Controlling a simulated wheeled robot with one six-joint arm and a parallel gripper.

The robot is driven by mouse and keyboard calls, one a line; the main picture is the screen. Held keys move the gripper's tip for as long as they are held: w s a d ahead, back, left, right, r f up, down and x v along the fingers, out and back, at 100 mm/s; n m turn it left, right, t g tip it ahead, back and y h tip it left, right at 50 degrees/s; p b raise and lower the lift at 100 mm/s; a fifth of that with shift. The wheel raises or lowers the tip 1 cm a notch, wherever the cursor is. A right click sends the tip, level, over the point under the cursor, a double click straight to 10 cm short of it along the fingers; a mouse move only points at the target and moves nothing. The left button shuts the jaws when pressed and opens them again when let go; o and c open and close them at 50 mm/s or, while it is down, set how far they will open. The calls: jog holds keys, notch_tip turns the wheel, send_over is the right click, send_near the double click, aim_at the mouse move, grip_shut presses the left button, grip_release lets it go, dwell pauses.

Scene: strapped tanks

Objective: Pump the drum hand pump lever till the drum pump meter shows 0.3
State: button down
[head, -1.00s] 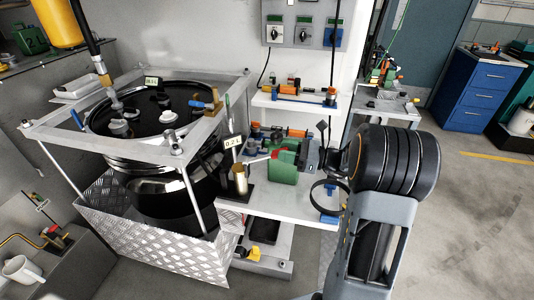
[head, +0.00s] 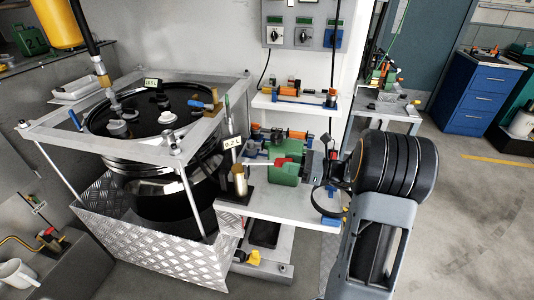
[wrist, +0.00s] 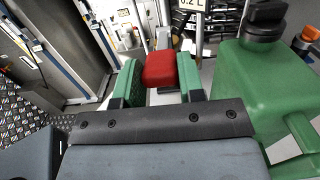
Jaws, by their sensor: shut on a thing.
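The pump lever, a thin pale rod with a red grip (head: 283,161), reaches right from the brass hand pump (head: 240,183) and lies about level. In the wrist view the red grip (wrist: 160,71) sits between the green finger pads. My gripper (head: 292,158) is shut on this grip; it also shows in the wrist view (wrist: 158,84). The meter sign (head: 232,142) above the pump reads 0.2 L; the wrist view shows only part of this sign (wrist: 190,4). The black drum (head: 150,185) stands left of the pump in a metal frame.
A green can (wrist: 245,85) stands close to the right of my fingers in the wrist view. A white shelf (head: 290,208) lies below my gripper. A chequered metal bin (head: 150,247) surrounds the drum's base. Open floor (head: 480,230) lies to the right.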

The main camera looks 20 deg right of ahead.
jog(key=shift+f, duration=0.65)
jog(key=shift+a+r+p, duration=0.2)
jog(key=shift+r+p, duration=0.9)
jog(key=shift+r, duration=0.15)
jog(key=shift+w+a+r+p, duration=0.15)
jog(key=shift+a+r+p, duration=0.05)
jog(key=shift+r+p, duration=0.35)
jog(key=shift+w+a+r+p, duration=0.15)
jog(key=shift+a+r+p, duration=0.05)
jog(key=shift+r+p, duration=0.35)
jog(key=shift+r, duration=0.15)
jog(key=shift+r, duration=0.2)
jog(key=c, duration=0.6)
grip_release()
jog(key=shift+f, duration=0.1)
jog(key=shift+c, duration=0.2)
